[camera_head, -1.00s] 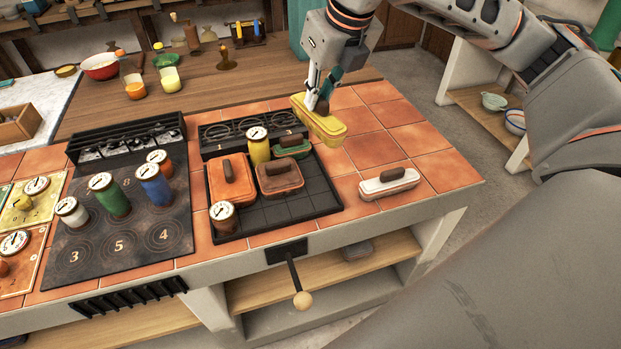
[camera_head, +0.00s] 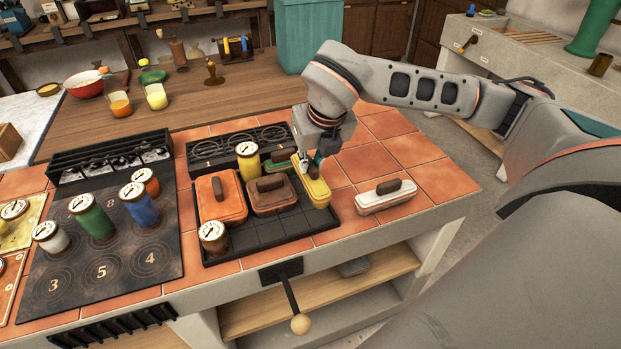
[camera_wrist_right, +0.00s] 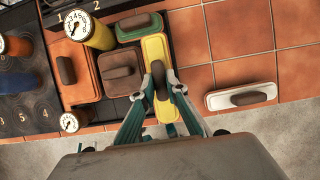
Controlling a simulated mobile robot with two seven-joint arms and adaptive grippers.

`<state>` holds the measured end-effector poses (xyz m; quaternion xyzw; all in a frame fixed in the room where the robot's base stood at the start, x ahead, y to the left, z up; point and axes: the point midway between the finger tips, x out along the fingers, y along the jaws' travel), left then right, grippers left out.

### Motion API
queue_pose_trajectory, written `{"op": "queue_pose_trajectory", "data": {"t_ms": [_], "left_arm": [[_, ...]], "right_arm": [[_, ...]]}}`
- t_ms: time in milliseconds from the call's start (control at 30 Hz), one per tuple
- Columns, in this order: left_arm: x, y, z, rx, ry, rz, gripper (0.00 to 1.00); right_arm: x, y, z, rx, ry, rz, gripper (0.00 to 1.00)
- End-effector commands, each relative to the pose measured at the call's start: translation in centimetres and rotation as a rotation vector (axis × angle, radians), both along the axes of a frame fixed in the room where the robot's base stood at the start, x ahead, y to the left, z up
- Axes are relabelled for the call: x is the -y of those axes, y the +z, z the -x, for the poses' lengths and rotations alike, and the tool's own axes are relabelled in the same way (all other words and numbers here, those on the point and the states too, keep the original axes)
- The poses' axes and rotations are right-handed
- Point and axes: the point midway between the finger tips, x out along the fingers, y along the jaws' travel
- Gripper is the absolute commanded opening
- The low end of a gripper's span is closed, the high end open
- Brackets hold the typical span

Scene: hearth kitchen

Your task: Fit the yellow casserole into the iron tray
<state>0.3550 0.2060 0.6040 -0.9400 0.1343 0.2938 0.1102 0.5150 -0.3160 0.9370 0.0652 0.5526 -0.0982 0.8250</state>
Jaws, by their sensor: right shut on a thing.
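The yellow casserole (camera_head: 318,192) is long and narrow with a dark handle. My right gripper (camera_head: 313,172) is shut on that handle from above; the wrist view shows its fingers (camera_wrist_right: 161,84) on either side of it. The casserole is over the right edge of the black iron tray (camera_head: 268,237), beside the brown casserole (camera_head: 275,197) and the small green casserole (camera_head: 279,164). I cannot tell whether it touches the tray floor. The tray also holds an orange casserole (camera_head: 222,200), a yellow canister (camera_head: 248,161) and an orange-brown canister (camera_head: 214,237). My left gripper is out of view.
A white casserole (camera_head: 386,195) stands on the tiles to the tray's right. A black stove plate (camera_head: 110,260) with several canisters is at left. A lever with a round knob (camera_head: 300,323) sticks out in front. The tiles at right (camera_head: 428,150) are clear.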

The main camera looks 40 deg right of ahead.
Motion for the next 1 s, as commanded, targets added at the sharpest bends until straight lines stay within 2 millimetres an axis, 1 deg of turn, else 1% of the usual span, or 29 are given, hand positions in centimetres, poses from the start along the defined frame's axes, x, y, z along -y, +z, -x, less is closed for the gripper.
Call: {"op": "queue_pose_trajectory", "data": {"t_ms": [167, 400, 433, 767, 800, 867, 1000], "left_arm": [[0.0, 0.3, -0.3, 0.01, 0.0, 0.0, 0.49], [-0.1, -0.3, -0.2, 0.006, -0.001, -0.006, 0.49], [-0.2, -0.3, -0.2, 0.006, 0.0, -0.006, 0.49], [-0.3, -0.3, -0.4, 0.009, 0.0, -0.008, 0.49], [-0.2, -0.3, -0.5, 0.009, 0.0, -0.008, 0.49], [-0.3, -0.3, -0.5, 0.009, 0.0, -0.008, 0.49], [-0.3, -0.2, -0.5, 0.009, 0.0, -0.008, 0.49]], "right_arm": [[0.0, -1.0, 0.0, 0.001, -0.001, -0.001, 0.0], [0.0, -4.4, 0.0, -0.002, 0.0, 0.0, 0.0], [0.0, -4.6, 0.0, 0.0, 0.0, 0.0, 0.0], [0.0, -4.8, -0.1, 0.003, 0.0, 0.0, 0.0], [0.0, -4.9, 0.0, 0.001, 0.0, 0.0, 0.16], [0.0, -4.9, 0.0, 0.001, 0.0, 0.0, 0.3], [0.0, -4.9, 0.0, 0.001, 0.0, 0.0, 0.3]]}}
